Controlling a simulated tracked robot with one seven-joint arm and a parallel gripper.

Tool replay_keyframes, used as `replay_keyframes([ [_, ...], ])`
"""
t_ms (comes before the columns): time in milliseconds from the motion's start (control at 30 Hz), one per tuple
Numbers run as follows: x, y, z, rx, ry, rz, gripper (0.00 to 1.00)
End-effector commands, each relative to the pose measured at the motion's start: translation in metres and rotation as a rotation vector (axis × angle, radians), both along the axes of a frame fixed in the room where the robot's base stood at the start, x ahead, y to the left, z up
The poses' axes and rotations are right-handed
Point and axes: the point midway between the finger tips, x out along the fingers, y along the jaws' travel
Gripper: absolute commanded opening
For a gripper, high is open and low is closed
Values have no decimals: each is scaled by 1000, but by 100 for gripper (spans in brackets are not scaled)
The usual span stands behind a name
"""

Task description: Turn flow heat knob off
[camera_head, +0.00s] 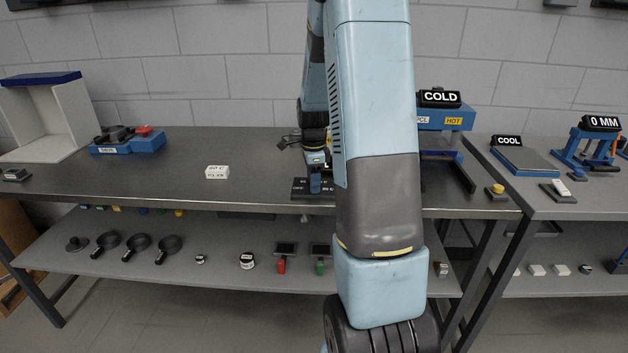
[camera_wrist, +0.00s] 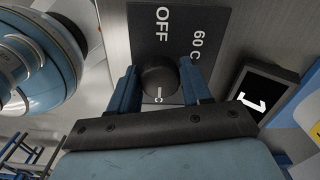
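The flow heat knob (camera_wrist: 159,76) is a round black knob on a dark panel (camera_wrist: 147,32) in the wrist view. The panel carries the white words OFF and 60 C; a partly hidden marking ending in C shows just below the knob. My gripper (camera_wrist: 160,68) has its two blue fingers on either side of the knob, very close to it; I cannot tell whether both touch. The knob's pointer is not clear. In the head view the panel (camera_head: 301,187) lies near the table's front edge, partly hidden, with my gripper (camera_head: 315,180) over it.
A black display (camera_wrist: 263,95) stands right of the panel in the wrist view. In the head view a white block (camera_head: 217,172) sits left on the table (camera_head: 150,187), and a blue device (camera_head: 447,117) with a COLD sign stands right, partly behind my arm.

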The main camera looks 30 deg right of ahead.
Motion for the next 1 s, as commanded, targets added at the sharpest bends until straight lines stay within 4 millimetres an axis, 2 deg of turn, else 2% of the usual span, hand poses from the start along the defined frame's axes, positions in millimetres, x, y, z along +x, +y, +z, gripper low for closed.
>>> replay_keyframes([
  [33, 0, 0, 0, 0, 0, 0, 43],
  [367, 0, 0, 0, 0, 0, 1, 12],
  [667, 0, 1, 0, 0, 0, 36, 11],
  [1000, 0, 1, 0, 1, 1, 253, 11],
])
